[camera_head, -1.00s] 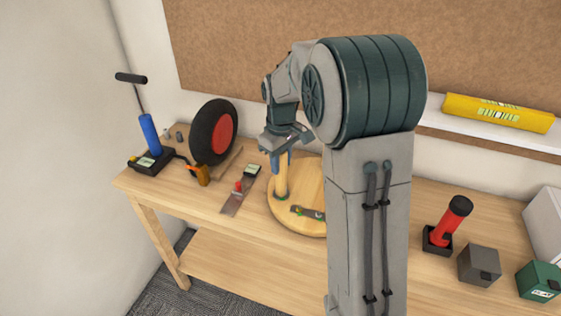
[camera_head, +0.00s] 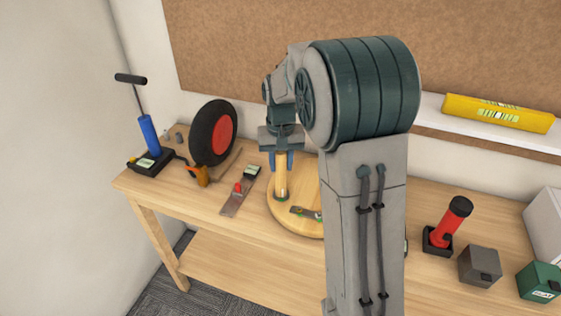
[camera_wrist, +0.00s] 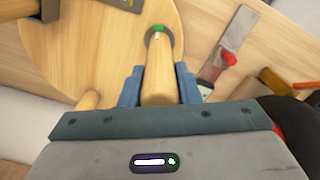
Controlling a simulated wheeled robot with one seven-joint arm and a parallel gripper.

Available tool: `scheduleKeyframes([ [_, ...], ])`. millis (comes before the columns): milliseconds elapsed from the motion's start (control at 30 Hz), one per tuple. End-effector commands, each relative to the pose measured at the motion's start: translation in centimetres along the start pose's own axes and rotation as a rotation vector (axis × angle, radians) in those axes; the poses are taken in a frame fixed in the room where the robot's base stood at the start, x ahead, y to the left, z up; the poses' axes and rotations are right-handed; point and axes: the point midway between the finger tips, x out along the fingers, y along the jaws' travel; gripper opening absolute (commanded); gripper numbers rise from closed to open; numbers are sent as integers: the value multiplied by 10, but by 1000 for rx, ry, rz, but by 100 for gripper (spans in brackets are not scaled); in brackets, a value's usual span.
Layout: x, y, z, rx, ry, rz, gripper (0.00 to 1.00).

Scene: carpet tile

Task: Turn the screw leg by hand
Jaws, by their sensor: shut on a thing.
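The screw leg (camera_head: 281,180) is a pale wooden post standing upright on a round wooden disc (camera_head: 268,205) on the bench. In the wrist view the leg (camera_wrist: 158,75) runs from my gripper to a grey ring with a green mark on the disc (camera_wrist: 85,55). My gripper (camera_head: 280,160) is above the disc with its blue fingers around the upper part of the leg. In the wrist view the fingers of my gripper (camera_wrist: 159,85) lie one on each side of the leg, shut on it. A second wooden leg (camera_wrist: 88,100) shows at the left there.
A scraper with a red knob (camera_head: 238,190) lies left of the disc. A black wheel with a red hub (camera_head: 213,133) and a blue pump (camera_head: 150,135) stand farther left. A red-handled tool (camera_head: 450,225) and a grey box (camera_head: 479,265) are at the right.

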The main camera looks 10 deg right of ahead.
Motion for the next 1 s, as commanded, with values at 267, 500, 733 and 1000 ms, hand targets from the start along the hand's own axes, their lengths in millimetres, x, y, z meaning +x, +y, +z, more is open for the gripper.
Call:
scheduleKeyframes([
  [267, -2, 0, -1, 26, 6, -1, 7],
  [500, -2, 0, -1, 25, 6, -1, 7],
  [733, -1, 0, -1, 24, 4, -1, 51],
  [1000, -6, 0, -1, 24, 4, -1, 51],
])
